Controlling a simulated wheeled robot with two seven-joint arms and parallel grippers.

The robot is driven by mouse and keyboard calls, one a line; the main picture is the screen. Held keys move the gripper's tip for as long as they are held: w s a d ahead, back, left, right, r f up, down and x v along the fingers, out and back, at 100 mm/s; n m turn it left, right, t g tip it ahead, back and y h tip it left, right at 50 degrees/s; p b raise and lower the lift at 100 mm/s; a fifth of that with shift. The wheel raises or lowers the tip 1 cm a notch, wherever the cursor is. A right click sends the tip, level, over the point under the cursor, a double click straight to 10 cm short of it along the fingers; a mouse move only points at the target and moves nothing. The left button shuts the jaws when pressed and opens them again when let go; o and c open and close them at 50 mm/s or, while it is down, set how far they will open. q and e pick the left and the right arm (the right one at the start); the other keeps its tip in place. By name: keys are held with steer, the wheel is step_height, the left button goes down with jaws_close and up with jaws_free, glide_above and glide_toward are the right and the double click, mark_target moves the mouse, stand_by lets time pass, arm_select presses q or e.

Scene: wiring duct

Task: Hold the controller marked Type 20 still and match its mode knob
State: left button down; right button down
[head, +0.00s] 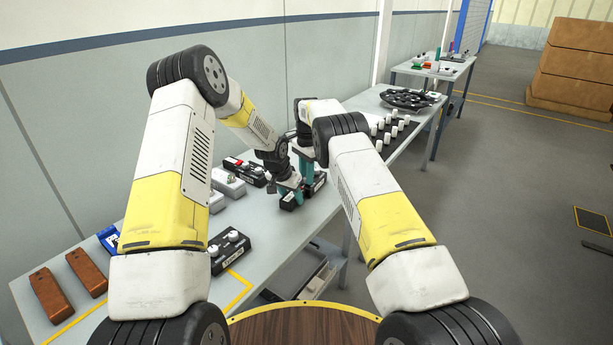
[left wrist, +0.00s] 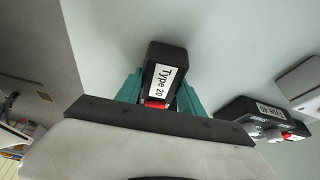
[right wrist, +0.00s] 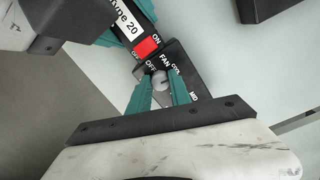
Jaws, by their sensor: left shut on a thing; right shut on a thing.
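The Type 20 controller (head: 290,201) is a black box on the table, partly covered by my grippers in the head view. The left wrist view shows its white label (left wrist: 164,78) and red switch. My left gripper (left wrist: 158,98) is shut on the controller's sides. In the right wrist view the red switch (right wrist: 147,48) sits beside ON and OFF marks. The grey mode knob (right wrist: 160,81) has OFF, FAN and COOL around it, with another mark partly hidden. My right gripper (right wrist: 162,88) is shut on the knob. The knob's exact pointing is hard to tell.
Another black controller (head: 231,251) lies nearer on the table, and one with a red switch (head: 232,163) lies behind. Grey boxes (head: 228,183) stand to the left. Two brown blocks (head: 50,296) lie at the near left. White pieces (head: 392,128) stand on a black mat farther right.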

steer(key=shift+a+r, duration=0.1)
steer(key=c, duration=1.5)
jaws_free()
steer(key=shift+o, duration=0.2)
step_height(320, 180, up, 12)
arm_select(q)
steer(key=c, duration=0.6)
jaws_free()
steer(key=shift+c, duration=0.2)
